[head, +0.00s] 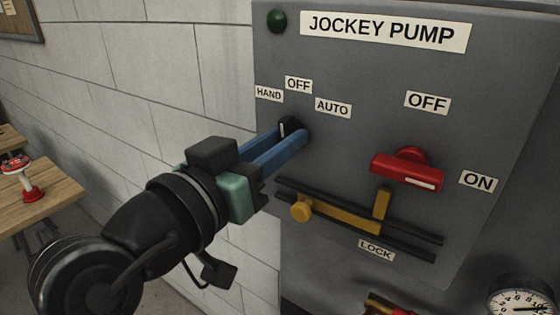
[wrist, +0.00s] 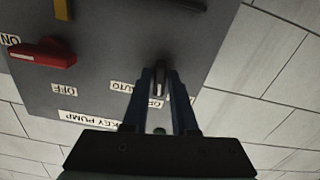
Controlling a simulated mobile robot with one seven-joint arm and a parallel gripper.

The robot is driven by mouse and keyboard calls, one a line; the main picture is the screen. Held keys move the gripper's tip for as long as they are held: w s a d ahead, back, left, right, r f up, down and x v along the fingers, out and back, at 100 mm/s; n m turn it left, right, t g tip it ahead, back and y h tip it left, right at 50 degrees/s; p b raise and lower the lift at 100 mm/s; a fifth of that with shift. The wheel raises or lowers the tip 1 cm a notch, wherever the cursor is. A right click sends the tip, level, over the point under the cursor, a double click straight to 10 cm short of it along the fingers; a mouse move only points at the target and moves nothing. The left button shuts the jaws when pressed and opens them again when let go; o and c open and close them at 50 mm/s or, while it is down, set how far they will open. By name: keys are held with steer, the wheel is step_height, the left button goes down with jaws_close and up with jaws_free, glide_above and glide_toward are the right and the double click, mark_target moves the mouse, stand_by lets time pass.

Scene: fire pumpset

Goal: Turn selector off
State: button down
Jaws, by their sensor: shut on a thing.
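The selector (head: 287,124) is a small black knob with a white mark, on the grey panel below the HAND, OFF (head: 298,85) and AUTO (head: 333,105) labels. My gripper (head: 292,136) reaches it from the lower left, its blue fingers shut on the knob's sides. In the wrist view the selector (wrist: 160,74) stands between the fingertips of my gripper (wrist: 161,84). There its white mark lies on the side toward the OFF label, which a finger partly hides. The exact pointer angle is hard to tell.
A red handle (head: 405,170) sits right of the selector, between OFF and ON labels. A yellow lock slider (head: 340,217) runs in black rails below. A gauge (head: 522,300) is at lower right. A wooden table (head: 45,192) stands at the left by the block wall.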

steer(key=shift+m+b, duration=0.55)
steer(key=shift+m, duration=0.15)
steer(key=c, duration=0.8)
jaws_free()
steer(key=b+v, duration=0.4)
steer(key=v, duration=0.9)
steer(key=shift+r, duration=0.1)
